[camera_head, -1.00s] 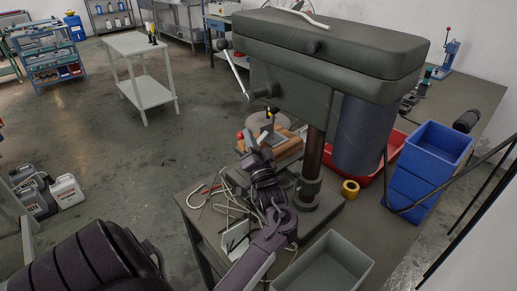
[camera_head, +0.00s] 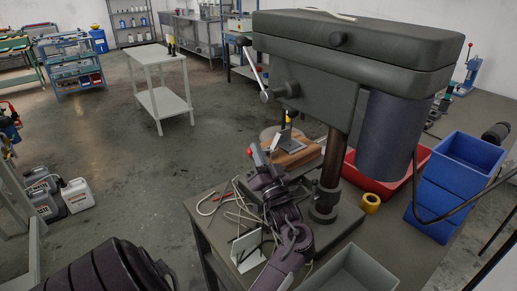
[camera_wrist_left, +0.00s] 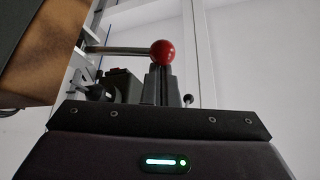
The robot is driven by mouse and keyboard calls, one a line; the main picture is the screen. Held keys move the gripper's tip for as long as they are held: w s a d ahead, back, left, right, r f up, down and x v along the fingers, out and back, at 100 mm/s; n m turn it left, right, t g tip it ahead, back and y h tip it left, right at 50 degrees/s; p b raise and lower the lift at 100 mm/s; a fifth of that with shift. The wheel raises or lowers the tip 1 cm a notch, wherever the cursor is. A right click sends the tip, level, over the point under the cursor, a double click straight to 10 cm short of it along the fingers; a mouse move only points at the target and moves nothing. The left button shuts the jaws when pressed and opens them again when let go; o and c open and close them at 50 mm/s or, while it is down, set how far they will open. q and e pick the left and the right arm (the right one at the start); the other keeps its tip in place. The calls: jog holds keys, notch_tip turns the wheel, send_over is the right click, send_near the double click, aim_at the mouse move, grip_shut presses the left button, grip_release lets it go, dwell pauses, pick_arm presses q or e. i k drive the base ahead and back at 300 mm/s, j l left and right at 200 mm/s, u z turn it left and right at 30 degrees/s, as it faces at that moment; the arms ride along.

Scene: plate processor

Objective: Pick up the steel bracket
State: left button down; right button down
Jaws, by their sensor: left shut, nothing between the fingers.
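A small grey upright piece (camera_head: 285,136), which looks like the steel bracket, stands beside a wooden block (camera_head: 299,154) on the drill press table. I cannot tell its exact shape. My left gripper (camera_head: 262,164) is in front and slightly left of the block, apart from the grey piece. Its fingers (camera_wrist_left: 157,88) are shut and empty in the left wrist view. A red ball knob (camera_wrist_left: 163,53) on a metal rod shows just beyond the fingertips. The bracket cannot be made out in the wrist view. My right gripper is not in view.
The drill press head (camera_head: 350,45) and its column (camera_head: 333,160) stand right of my gripper. Cables and a pale angled plate (camera_head: 246,247) lie left of my forearm. A grey bin (camera_head: 352,270), yellow roll (camera_head: 370,203), red tray (camera_head: 372,185) and blue bins (camera_head: 440,196) occupy the right.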

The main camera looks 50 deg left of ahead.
aim_at(287, 144)
jog(key=k+l, duration=0.1)
jog(key=l, duration=0.25)
jog(key=k+l, duration=0.1)
jog(key=l, duration=0.25)
jog(key=k, duration=0.5)
